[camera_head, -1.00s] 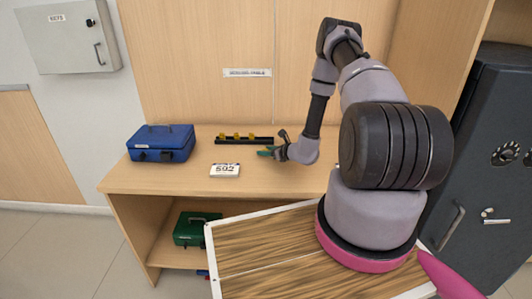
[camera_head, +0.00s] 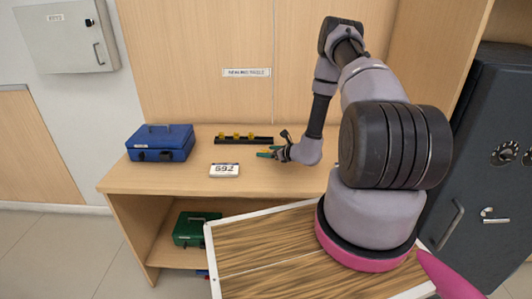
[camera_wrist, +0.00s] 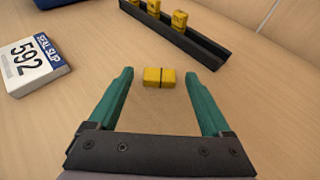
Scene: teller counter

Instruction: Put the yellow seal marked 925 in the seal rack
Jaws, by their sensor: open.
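A small yellow seal (camera_wrist: 152,78) with a dark band lies on the counter in the wrist view; no number can be read on it. My gripper (camera_wrist: 157,75) is open, with one green fingertip on each side of the seal and a gap to each. In the head view my gripper (camera_head: 268,152) is low over the counter, to the right of the slip. The black seal rack (camera_wrist: 205,49) lies beyond the seal, with yellow seals standing in it. In the head view the rack (camera_head: 262,141) is at the back of the counter and shows three yellow seals.
A seal slip (camera_wrist: 27,62) reading 592 lies left of my gripper. A blue cash box (camera_head: 160,143) stands at the counter's left. A green box (camera_head: 194,229) is on the shelf below. The counter right of my gripper looks clear.

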